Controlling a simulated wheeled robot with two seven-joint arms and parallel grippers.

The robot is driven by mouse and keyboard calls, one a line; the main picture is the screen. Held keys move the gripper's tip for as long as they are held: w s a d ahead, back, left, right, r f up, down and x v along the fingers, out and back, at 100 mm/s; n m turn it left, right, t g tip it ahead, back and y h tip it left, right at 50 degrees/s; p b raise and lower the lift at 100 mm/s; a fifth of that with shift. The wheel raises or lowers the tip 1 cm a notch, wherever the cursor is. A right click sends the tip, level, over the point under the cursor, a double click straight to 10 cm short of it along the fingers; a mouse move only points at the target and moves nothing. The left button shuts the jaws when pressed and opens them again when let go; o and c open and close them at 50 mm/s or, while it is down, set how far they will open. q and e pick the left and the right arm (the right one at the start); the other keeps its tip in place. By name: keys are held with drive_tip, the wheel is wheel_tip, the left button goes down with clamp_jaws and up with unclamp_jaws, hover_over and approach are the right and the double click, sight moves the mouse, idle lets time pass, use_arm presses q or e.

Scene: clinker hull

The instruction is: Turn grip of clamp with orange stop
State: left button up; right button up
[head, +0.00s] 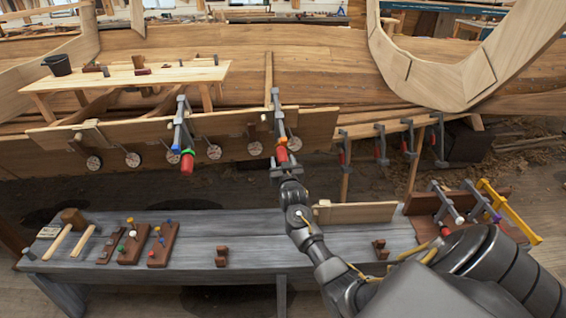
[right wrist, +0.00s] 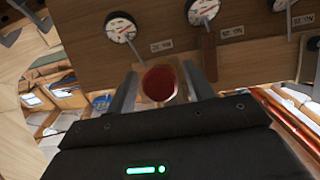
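The clamp with the orange stop (head: 281,141) hangs on the plank at the hull's side, in the middle of the head view. Its red grip (head: 281,155) points down toward me. My right gripper (head: 282,168) is right at this grip, coming from below. In the right wrist view the round red end of the grip (right wrist: 160,83) sits between my two spread fingers (right wrist: 160,90), with a gap on each side. The orange stop is hidden there. My left gripper is not in view.
Round dials (head: 254,148) line the plank. A grey bench (head: 190,232) below holds a mallet, peg blocks and clamps. More clamps (head: 380,145) hang to the right.

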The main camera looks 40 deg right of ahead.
drive_tip(key=c, duration=0.8)
drive_tip(key=shift+c, duration=0.2)
drive_tip(key=shift+m+t+y, duration=0.8)
drive_tip(key=shift+m+y, duration=0.6)
drive_tip(key=shift+m, duration=0.2)
drive_tip(key=o, duration=1)
drive_tip(key=v, duration=1)
drive_tip(key=shift+s+b, duration=0.4)
drive_tip(key=shift+b, duration=0.05)
